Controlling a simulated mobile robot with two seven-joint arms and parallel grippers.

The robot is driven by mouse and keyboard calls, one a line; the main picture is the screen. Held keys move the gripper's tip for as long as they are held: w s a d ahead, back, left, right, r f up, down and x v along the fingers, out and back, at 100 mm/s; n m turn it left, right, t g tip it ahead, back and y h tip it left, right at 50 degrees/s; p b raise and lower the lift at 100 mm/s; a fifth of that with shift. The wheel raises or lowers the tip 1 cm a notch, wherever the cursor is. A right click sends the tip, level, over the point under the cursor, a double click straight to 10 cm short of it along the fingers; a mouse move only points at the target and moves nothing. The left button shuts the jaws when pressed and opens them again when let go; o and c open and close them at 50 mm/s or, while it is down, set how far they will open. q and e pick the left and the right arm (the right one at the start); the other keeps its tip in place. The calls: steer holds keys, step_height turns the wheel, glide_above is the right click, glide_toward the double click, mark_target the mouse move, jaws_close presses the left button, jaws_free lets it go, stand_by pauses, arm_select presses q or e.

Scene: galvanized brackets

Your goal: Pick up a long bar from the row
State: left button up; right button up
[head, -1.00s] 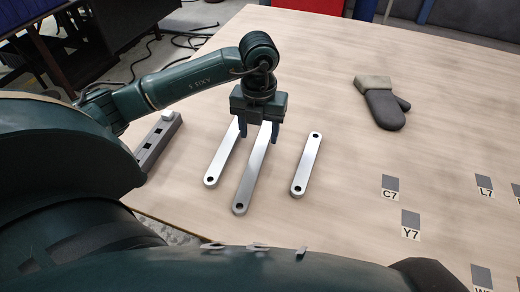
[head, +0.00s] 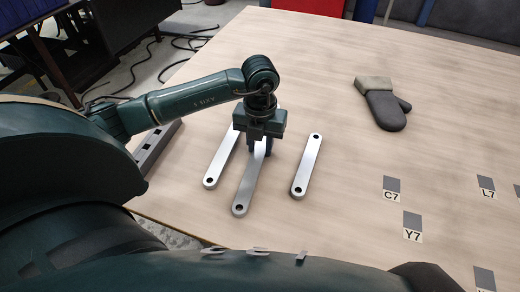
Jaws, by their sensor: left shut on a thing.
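Three flat silver bars with a dark hole near the end lie side by side on the wooden table. They are a left bar (head: 217,166), a longer middle bar (head: 248,185) and a shorter right bar (head: 307,167). My left gripper (head: 258,150) points down over the far part of the middle bar and is shut on it. The fingers and the gripper body hide the bar's far end. I cannot tell whether the bar is clear of the table. My right gripper is not in view.
A grey slotted block (head: 155,148) lies left of the bars, partly behind my arm. A grey mitten (head: 383,104) lies at the back right. Grey squares with labels such as C7 (head: 391,187) and Y7 (head: 412,225) mark the right side. The table between is clear.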

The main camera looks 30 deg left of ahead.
arm_select(q)
jaws_close()
steer(key=shift+r, duration=0.15)
